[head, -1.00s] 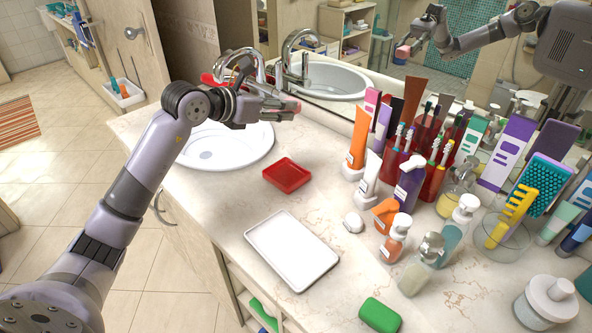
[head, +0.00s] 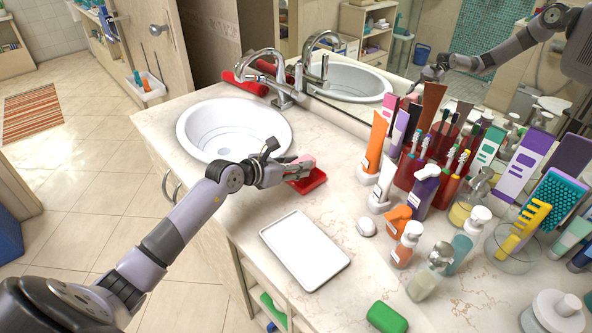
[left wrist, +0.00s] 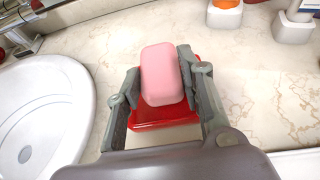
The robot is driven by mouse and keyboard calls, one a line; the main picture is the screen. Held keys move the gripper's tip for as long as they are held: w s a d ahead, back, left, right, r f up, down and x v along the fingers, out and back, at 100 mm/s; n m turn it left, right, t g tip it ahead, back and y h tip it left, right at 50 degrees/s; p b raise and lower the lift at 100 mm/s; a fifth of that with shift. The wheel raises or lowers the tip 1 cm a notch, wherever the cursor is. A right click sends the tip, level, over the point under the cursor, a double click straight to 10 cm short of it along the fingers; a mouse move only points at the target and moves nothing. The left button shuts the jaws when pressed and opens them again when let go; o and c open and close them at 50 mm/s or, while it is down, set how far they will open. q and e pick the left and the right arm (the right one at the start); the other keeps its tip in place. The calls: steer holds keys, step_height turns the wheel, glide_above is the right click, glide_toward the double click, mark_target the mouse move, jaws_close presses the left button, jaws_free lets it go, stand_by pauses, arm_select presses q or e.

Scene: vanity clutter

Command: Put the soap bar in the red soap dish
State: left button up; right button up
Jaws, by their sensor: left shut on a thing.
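The pink soap bar (left wrist: 162,75) is held between the fingers of my left gripper (left wrist: 165,80) in the left wrist view. In the head view the left gripper (head: 298,165) is at the red soap dish (head: 312,182), with a bit of the pink soap showing at its tips. The red soap dish also shows in the left wrist view (left wrist: 150,118), behind and partly hidden by the soap. I cannot tell whether the soap touches the dish. My right gripper does not show directly.
A white sink (head: 225,130) lies left of the dish, with a chrome faucet behind it. A white tray (head: 304,252) lies in front. A green bar (head: 387,317) is at the front edge. Bottles, tubes and red cups crowd the right. Bare counter lies between.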

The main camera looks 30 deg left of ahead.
arm_select(q)
step_height(320, 180, down, 2)
steer(key=shift+f, duration=0.25)
steer(key=o, duration=0.9)
steer(key=shift+f, duration=0.1)
steer(key=b+v, duration=0.1)
steer(key=v, duration=1)
steer(key=shift+b, duration=0.35)
steer(key=shift+s+a+r, duration=0.15)
steer(key=shift+s+r, duration=0.2)
steer(key=shift+s, duration=0.1)
